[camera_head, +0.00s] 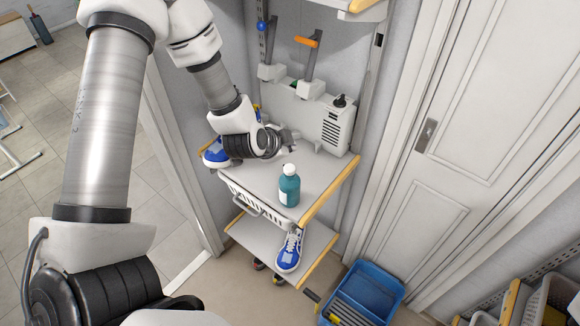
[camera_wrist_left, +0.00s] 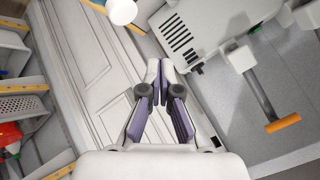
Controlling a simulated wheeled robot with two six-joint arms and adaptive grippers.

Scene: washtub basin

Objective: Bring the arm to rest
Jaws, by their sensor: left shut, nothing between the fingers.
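My left arm comes in from the left in the head view and bends down over the cart. My left gripper (camera_head: 284,143) is above the back left of the cart's upper shelf, behind the teal bottle and apart from it. In the left wrist view my left gripper (camera_wrist_left: 163,92) is shut, with its fingertips together and nothing between them. My right gripper is not in view.
A teal bottle (camera_head: 289,190) with a white cap stands on the cart's upper shelf (camera_head: 257,190). One blue shoe (camera_head: 215,155) is beside my wrist; another (camera_head: 289,250) is on the lower shelf. A blue basin (camera_head: 362,293) is on the floor. A door (camera_head: 480,130) is at right.

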